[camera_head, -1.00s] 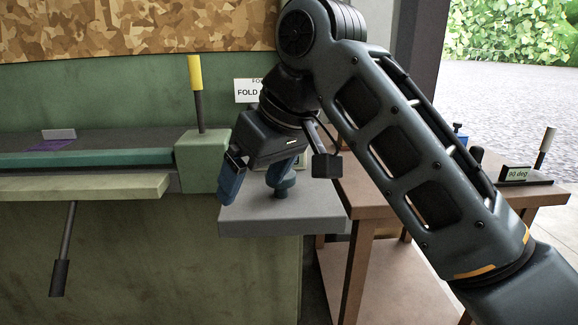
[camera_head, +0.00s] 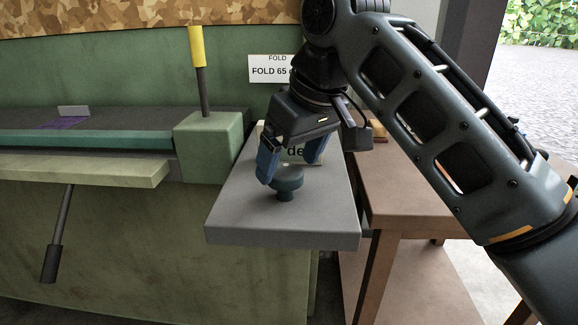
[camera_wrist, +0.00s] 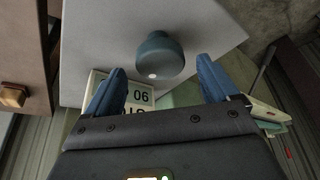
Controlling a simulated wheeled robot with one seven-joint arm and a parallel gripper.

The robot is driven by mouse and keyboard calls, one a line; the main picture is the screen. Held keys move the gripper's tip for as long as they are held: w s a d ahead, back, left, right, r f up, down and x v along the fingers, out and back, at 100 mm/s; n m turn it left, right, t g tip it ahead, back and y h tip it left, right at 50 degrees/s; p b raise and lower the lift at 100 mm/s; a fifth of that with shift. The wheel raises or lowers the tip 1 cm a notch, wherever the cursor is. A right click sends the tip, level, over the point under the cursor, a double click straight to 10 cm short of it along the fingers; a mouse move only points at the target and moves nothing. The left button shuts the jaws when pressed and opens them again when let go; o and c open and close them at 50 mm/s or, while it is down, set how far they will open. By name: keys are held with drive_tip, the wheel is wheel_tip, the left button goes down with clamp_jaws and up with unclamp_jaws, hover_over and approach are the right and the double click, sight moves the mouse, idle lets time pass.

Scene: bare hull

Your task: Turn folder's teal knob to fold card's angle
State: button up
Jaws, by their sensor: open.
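The teal knob (camera_head: 286,184) stands upright on a grey shelf (camera_head: 225,215) at the right end of the green folder (camera_head: 210,150). It also shows in the wrist view (camera_wrist: 160,57), just beyond my fingertips and roughly centred between them. My gripper (camera_head: 291,168) is open and points down above the knob, one blue finger to its left, one to its right and behind. I cannot tell whether either finger touches it. The fold card (camera_head: 270,70) on the wall reads "FOLD 65" before my arm cuts it off.
A yellow-handled lever (camera_head: 197,65) rises from the folder's end block. A dark-handled lever (camera_head: 53,255) hangs below the pale beam (camera_head: 80,170). A brown table (camera_head: 410,195) stands right of the shelf. The shelf's front is clear.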

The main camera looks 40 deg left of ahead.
drive_tip(key=shift+x, duration=1.05)
drive_tip(key=shift+r, duration=0.1)
drive_tip(key=c, duration=1)
drive_tip(key=shift+c, duration=0.3)
